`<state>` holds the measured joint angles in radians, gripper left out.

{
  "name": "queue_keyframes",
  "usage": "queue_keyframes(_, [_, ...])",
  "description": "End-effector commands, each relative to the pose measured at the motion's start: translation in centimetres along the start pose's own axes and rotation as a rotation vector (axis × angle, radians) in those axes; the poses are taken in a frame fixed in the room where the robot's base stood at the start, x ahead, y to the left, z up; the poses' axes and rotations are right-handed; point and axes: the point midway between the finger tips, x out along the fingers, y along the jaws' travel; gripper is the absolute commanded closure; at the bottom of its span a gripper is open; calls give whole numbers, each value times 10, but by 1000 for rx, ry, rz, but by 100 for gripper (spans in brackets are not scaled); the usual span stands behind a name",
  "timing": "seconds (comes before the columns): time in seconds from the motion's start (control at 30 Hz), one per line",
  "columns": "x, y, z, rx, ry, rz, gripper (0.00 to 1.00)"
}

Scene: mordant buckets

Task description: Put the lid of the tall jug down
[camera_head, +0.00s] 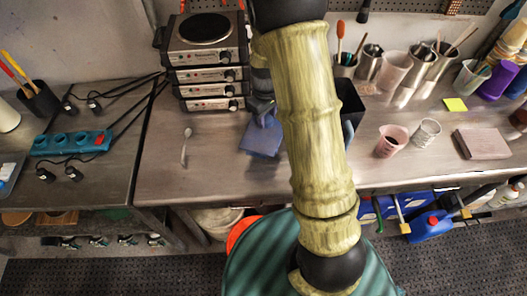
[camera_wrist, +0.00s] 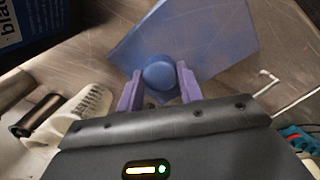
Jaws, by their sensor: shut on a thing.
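The lid (camera_head: 262,138) is a flat, blue, four-sided plate with a round knob. In the head view it is at or just above the front part of the metal bench; I cannot tell whether it touches. My gripper (camera_head: 264,112) is above it, partly hidden by my arm. In the wrist view the purple fingers of my gripper (camera_wrist: 160,84) are shut on the knob of the lid (camera_wrist: 212,38). A dark jug (camera_head: 350,103) with a blue-grey handle stands right of my arm, partly hidden by it. A dark lettered container (camera_wrist: 25,25) shows in the wrist view.
A stack of hot plates (camera_head: 208,60) stands behind left of the lid. A white spoon (camera_head: 185,146) lies left, with clear bench around it. The bench edge is close in front.

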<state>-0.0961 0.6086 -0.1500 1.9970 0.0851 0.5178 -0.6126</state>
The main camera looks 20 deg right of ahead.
Motion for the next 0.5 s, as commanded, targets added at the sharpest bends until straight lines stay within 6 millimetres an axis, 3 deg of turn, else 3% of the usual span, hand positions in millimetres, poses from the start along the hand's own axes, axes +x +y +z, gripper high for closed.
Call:
queue_keyframes(0.17, [7,-1,0,-1,-2,-1,86])
queue_keyframes(0.5, [55,-4,0,-1,-2,-2,86])
